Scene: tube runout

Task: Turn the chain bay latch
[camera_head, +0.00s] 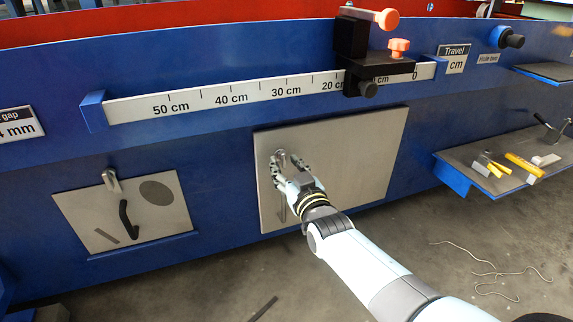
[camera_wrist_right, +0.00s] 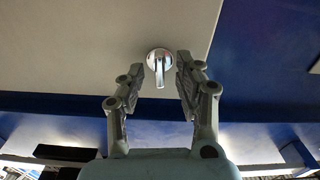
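A silver turn latch (camera_head: 281,153) sits near the upper left of a large plain grey panel (camera_head: 350,150) on the blue machine. In the right wrist view the latch (camera_wrist_right: 159,64) has a round base and a short lever pointing down. My right gripper (camera_head: 286,162) is at this latch. In the wrist view my right gripper (camera_wrist_right: 161,70) is open, with one finger on each side of the lever and a visible gap to it. My left gripper is not in view. No label naming the chain bay is readable.
A smaller grey panel (camera_head: 85,213) with its own latch (camera_head: 111,181) and dark tool shapes is at left. A ruler rail (camera_head: 200,99) with a black carriage (camera_head: 352,45) runs above. A shelf (camera_head: 462,160) with yellow-handled tools stands at right. The floor below is mostly clear.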

